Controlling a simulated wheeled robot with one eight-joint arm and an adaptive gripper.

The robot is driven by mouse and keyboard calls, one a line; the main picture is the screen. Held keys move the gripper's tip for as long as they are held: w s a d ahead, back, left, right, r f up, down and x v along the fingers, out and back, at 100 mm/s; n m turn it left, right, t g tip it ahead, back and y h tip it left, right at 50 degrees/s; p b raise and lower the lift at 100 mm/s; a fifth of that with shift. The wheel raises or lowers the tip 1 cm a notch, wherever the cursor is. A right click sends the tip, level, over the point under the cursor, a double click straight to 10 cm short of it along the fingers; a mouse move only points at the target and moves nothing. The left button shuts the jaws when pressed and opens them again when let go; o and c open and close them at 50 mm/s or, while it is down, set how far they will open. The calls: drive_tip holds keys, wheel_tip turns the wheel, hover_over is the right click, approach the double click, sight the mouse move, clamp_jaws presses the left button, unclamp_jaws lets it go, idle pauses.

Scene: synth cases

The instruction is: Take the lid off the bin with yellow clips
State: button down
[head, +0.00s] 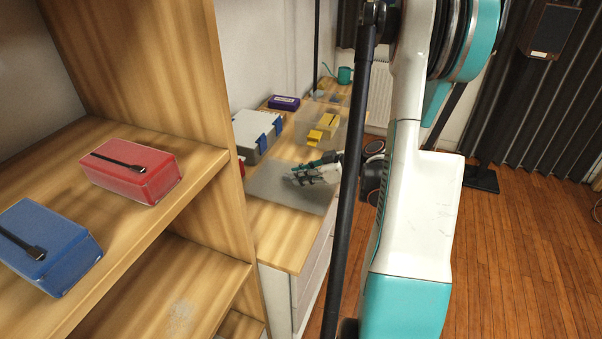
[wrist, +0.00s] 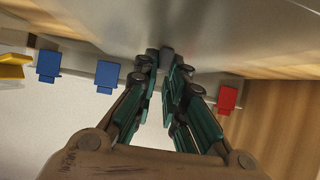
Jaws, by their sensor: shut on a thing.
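The bin with yellow clips (head: 341,128) is a pale see-through box on the dresser, with its yellow clips (head: 316,134) sticking out on the near side. A yellow clip also shows at the left edge of the wrist view (wrist: 12,68). My gripper (head: 300,178) is in front of this bin, over a flat grey lid (head: 268,186). In the wrist view my gripper (wrist: 167,62) is shut at a small dark grip on the grey lid (wrist: 215,30). The lid looks flat and apart from the bin; I cannot tell whether it touches the dresser top.
A grey bin with blue clips (head: 251,132) stands left of the yellow-clip bin. A purple box (head: 284,103) and a teal watering can (head: 345,75) are behind. A shelf at left holds a red box (head: 131,170) and a blue box (head: 46,245). A red clip (wrist: 228,98) shows in the wrist view.

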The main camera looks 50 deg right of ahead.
drive_tip(key=shift+f, duration=0.4)
drive_tip(key=c, duration=1.6)
unclamp_jaws()
drive_tip(key=v, duration=1.2)
